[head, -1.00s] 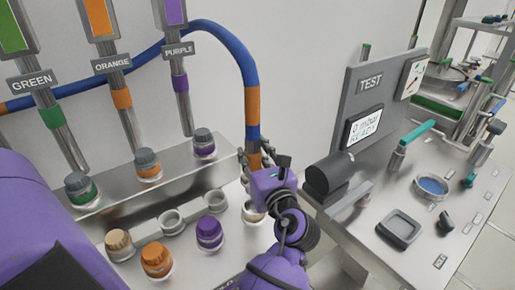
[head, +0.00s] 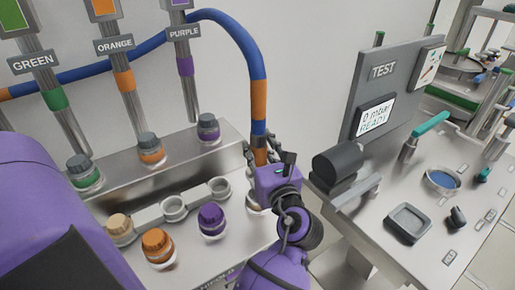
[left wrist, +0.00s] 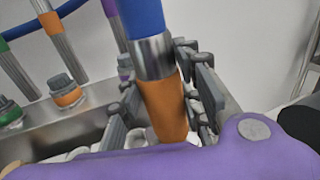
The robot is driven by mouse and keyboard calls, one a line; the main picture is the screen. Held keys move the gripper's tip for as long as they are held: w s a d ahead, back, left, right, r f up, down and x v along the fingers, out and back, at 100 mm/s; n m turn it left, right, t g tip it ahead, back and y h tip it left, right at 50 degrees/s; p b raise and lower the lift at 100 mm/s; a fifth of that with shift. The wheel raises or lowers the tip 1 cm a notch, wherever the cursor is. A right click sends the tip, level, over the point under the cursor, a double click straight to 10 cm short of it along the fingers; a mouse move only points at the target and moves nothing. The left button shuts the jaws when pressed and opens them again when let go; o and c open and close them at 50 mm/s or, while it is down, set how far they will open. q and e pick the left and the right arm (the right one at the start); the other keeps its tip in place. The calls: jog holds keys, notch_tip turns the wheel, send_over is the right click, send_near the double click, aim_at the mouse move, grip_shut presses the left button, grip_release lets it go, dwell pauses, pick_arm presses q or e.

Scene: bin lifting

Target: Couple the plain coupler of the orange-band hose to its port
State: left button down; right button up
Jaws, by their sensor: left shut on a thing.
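The blue hose with an orange band (head: 258,98) hangs down to my left gripper (head: 260,155). The left gripper is shut on its end, just below a metal collar. In the left wrist view the collar (left wrist: 153,57) and the orange coupler body (left wrist: 166,108) stand between the dark fingers. The coupler's lower end is hidden behind the gripper. The ORANGE port (head: 150,148), with an orange ring and grey top, sits on the metal ledge below the ORANGE sign (head: 114,46), left of the gripper. My right gripper is not in view.
GREEN (head: 82,170) and PURPLE (head: 208,128) ports flank the orange one. Tan (head: 119,228), orange (head: 158,247) and purple (head: 212,219) knobs and empty rings (head: 174,207) stand in front.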

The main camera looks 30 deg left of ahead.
aim_at(258, 164)
pick_arm(q)
jog(key=shift+f, duration=0.1)
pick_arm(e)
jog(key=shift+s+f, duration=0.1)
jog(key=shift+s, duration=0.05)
pick_arm(q)
jog(key=shift+f, duration=0.15)
jog(key=shift+f+b, duration=0.3)
jog(key=shift+f, duration=1)
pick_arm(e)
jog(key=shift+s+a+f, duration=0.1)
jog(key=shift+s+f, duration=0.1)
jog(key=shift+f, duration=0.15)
pick_arm(q)
jog(key=shift+f, duration=0.15)
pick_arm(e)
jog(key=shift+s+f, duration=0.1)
